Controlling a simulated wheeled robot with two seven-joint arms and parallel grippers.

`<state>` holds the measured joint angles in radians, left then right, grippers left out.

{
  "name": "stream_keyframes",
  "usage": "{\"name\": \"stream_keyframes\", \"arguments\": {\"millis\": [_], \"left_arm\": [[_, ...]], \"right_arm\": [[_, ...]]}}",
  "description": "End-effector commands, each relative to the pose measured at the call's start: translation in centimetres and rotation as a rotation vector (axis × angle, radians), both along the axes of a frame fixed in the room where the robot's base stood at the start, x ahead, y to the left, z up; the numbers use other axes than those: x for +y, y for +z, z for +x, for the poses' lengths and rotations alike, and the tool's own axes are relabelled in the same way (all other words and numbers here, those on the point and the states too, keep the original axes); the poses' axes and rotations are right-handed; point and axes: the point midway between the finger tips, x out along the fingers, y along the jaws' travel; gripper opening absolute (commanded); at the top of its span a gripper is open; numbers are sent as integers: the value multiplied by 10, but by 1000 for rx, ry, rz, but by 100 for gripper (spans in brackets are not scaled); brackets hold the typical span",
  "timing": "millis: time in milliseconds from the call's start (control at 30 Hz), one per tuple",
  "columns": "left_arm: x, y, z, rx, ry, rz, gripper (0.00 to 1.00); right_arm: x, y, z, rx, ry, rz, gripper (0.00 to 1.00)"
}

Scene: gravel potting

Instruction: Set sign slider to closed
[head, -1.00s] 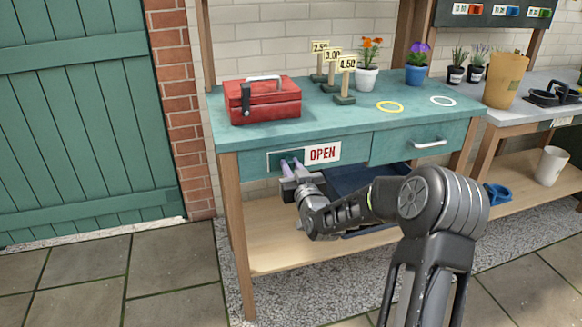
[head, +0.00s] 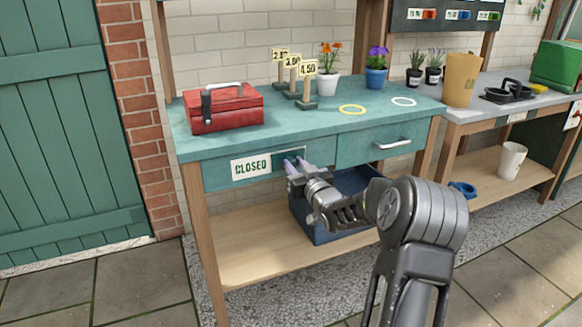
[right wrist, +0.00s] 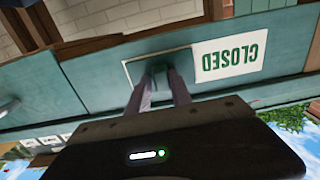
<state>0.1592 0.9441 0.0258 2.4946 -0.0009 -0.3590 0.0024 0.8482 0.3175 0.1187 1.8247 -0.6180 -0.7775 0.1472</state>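The sign (head: 251,167) on the front of the teal bench reads CLOSED in green on white, at the left of its frame. It also shows upside down in the right wrist view (right wrist: 230,54). The teal slider (right wrist: 160,77) covers the other half of the frame, beside the lettering. My right gripper (head: 293,165) is at the slider, its two pale purple fingers (right wrist: 158,92) on either side of the slider's small knob and seemingly closed on it. The knob is partly hidden by the fingers. My left gripper is not in view.
A drawer with a silver handle (head: 392,144) is right of the sign. A red toolbox (head: 225,107), price signs (head: 306,88) and flowerpots stand on the benchtop above. A dark blue crate (head: 310,222) sits on the lower shelf, below my right gripper.

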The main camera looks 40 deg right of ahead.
Motion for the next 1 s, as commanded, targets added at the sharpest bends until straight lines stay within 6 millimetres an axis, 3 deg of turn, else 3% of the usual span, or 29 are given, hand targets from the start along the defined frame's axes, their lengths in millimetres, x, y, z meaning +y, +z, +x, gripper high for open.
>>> {"name": "stream_keyframes", "arguments": {"millis": [200,567,1000], "left_arm": [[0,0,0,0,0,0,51],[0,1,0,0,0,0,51],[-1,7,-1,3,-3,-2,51]], "right_arm": [[-1,1,-1,-1,-2,-1,42],[2,1,-5,-1,0,-1,42],[22,1,-64,0,-2,-1,42]]}}
